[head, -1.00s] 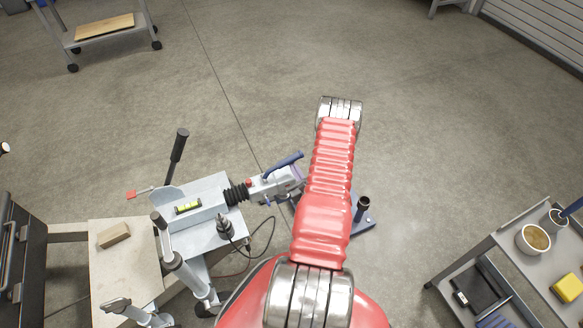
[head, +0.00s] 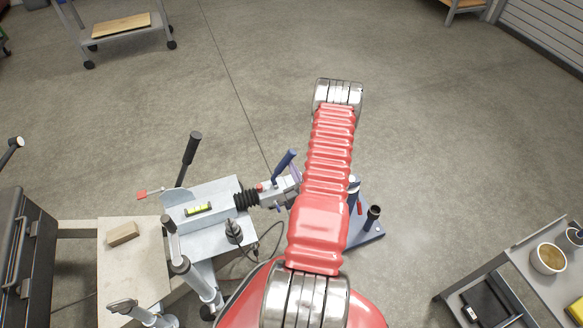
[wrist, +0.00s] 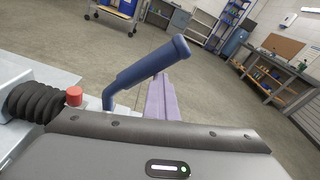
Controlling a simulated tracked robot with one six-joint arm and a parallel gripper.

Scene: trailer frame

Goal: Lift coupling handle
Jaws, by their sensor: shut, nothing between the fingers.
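The coupling handle (head: 284,167) is a blue lever on the grey coupling head (head: 272,194), tilted steeply upward. In the wrist view the handle (wrist: 150,64) rises from lower left to upper right, its thick grip end free in the air. My gripper (wrist: 160,82) shows two lavender fingers lying together, with nothing between them. They lie behind and partly below the handle in that view; I cannot tell whether they touch it. In the head view only a bit of lavender shows beside the handle, and my red arm hides the rest.
A black bellows (head: 247,199) and a red cap (wrist: 74,96) sit beside the handle's base. A black-gripped lever (head: 191,149) and a yellow level (head: 198,209) are on the trailer frame at left. A blue-based stand (head: 368,230) is right of my arm. A cart (head: 530,277) stands at lower right.

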